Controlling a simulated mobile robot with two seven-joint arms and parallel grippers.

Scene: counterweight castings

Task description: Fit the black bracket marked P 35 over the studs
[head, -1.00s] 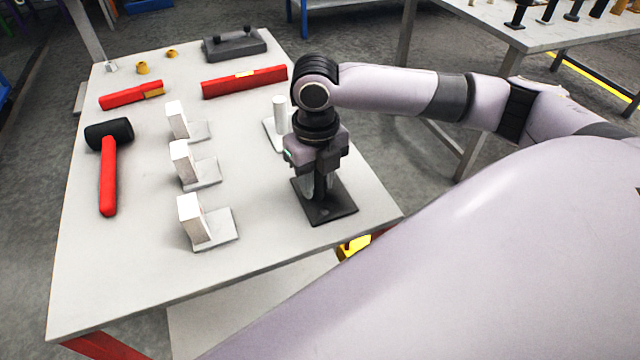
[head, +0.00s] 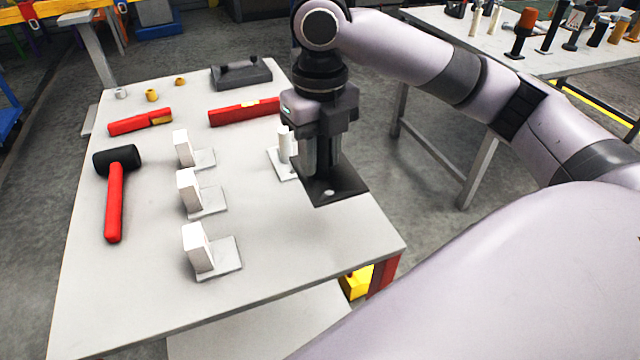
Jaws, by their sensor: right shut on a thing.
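The black bracket (head: 348,184) is in my right gripper (head: 322,165). Its flat dark plate with a light hole shows below the fingers, apparently held above the table's right side. My right gripper is shut on its upright part, which the fingers mostly hide. No P 35 marking is readable. A dark grey block (head: 242,77) with two short black studs on top sits at the table's back edge, behind and left of the gripper. My left gripper is not in view.
Three white brackets (head: 197,252) stand in a column mid-table. A white plate with a post (head: 285,145) is just left of my gripper. A red-handled mallet (head: 114,200), red bars (head: 230,112) and small brass pieces (head: 152,95) lie around. The table's front is clear.

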